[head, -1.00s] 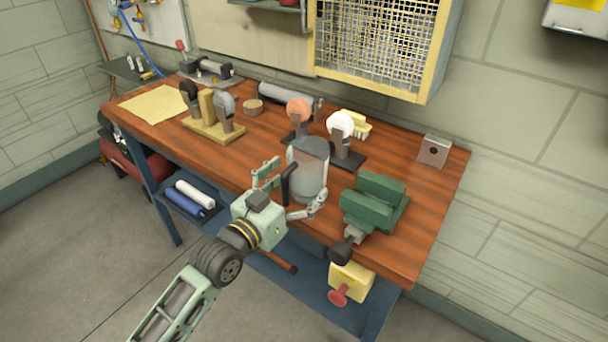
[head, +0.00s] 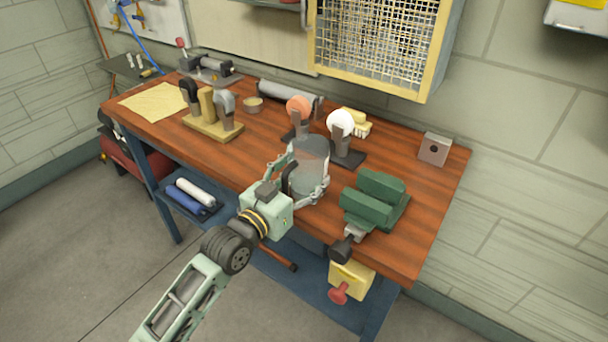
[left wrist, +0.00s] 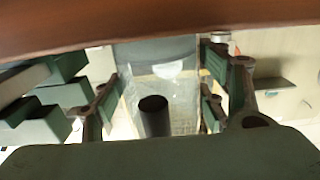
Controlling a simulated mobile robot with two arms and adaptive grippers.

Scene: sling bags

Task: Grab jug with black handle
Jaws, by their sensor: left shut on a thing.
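The jug (head: 313,163) is a clear grey, see-through vessel standing upright near the front edge of the wooden bench. Its black handle (head: 286,180) faces my left gripper (head: 303,178). That gripper is shut on the jug, one finger along each side of the body, with the handle between the fingers. In the left wrist view the jug (left wrist: 180,85) fills the gap between the fingers, and the dark handle (left wrist: 154,116) points at the palm. My right gripper is not in view.
A green vise (head: 374,200) stands on the bench (head: 428,215) close to the jug's right. A wooden tool holder (head: 212,129) is at left. Bench left of the jug is clear.

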